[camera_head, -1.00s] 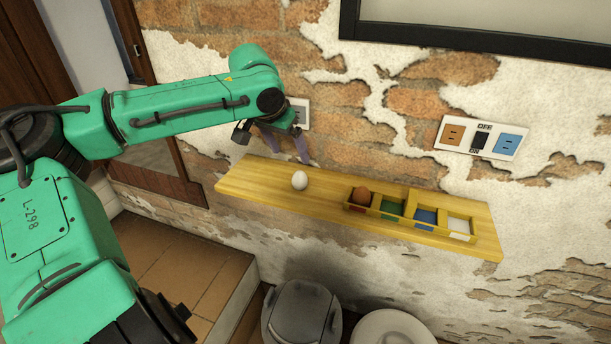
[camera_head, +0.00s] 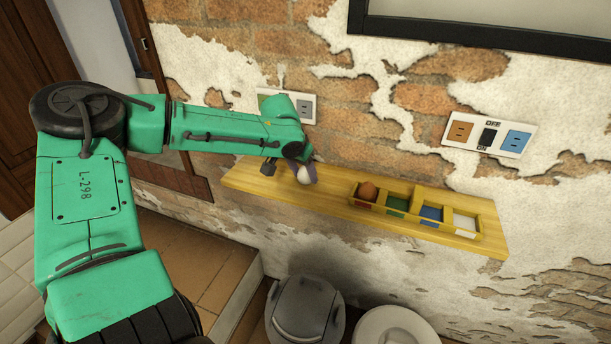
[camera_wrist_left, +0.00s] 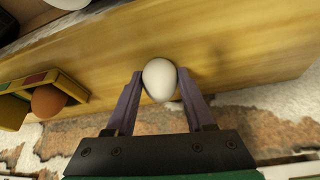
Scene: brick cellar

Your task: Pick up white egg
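The white egg (camera_head: 305,174) stands near the left end of the yellow wooden shelf (camera_head: 262,184). In the left wrist view the white egg (camera_wrist_left: 159,80) sits between the two purple fingertips of my left gripper (camera_wrist_left: 160,86). Both fingers lie close against its sides, with no clear gap, so the gripper looks shut on it. The egg appears still at shelf level. My right gripper is not in view.
A yellow divided tray (camera_head: 415,205) on the shelf's right half holds a brown egg (camera_head: 368,191). A brick wall with a socket panel (camera_head: 488,134) and a double socket (camera_head: 305,107) is behind. The shelf between egg and tray is clear.

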